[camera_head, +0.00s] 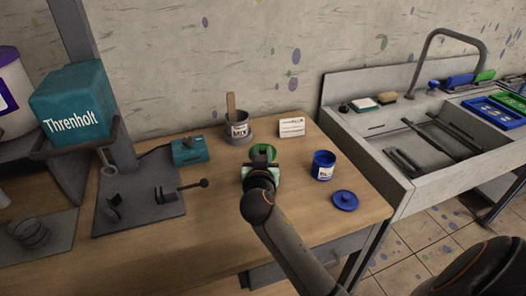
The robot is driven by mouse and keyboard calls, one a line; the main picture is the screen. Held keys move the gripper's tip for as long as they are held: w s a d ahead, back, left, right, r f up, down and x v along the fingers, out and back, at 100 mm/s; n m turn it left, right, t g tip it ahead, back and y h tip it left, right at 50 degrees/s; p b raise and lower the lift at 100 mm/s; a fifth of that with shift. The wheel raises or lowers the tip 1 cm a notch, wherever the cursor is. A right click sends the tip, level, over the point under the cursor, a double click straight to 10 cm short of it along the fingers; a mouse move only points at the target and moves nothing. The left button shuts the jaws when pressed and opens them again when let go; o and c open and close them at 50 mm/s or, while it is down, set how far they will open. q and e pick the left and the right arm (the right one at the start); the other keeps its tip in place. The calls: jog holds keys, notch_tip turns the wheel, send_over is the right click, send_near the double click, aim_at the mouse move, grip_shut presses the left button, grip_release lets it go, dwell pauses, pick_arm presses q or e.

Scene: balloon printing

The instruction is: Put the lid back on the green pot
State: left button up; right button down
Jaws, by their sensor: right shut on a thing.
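My right gripper (263,157) reaches in from the lower right and is shut on the green lid (254,150), near the middle of the wooden table. The gripper and wrist hide much of the lid and what lies under it. The green pot's body cannot be made out clearly behind my wrist. Whether the lid touches the pot or is seated level cannot be told. My left gripper is not in view.
An open blue pot (322,167) stands right of my gripper, with its blue lid (345,200) lying in front of it. A grey pot (238,132) with a wooden stick and a white card (292,127) stand behind. A teal box (189,151) is left. A sink (398,183) adjoins right.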

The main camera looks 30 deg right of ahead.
notch_tip(320, 180, down, 6)
jog(key=b, duration=0.5)
jog(key=shift+f, duration=0.2)
jog(key=shift+f+b, duration=0.15)
jog(key=shift+b, duration=0.45)
dwell(1.9)
dwell(0.3)
jog(key=shift+c, duration=0.8)
grip_release()
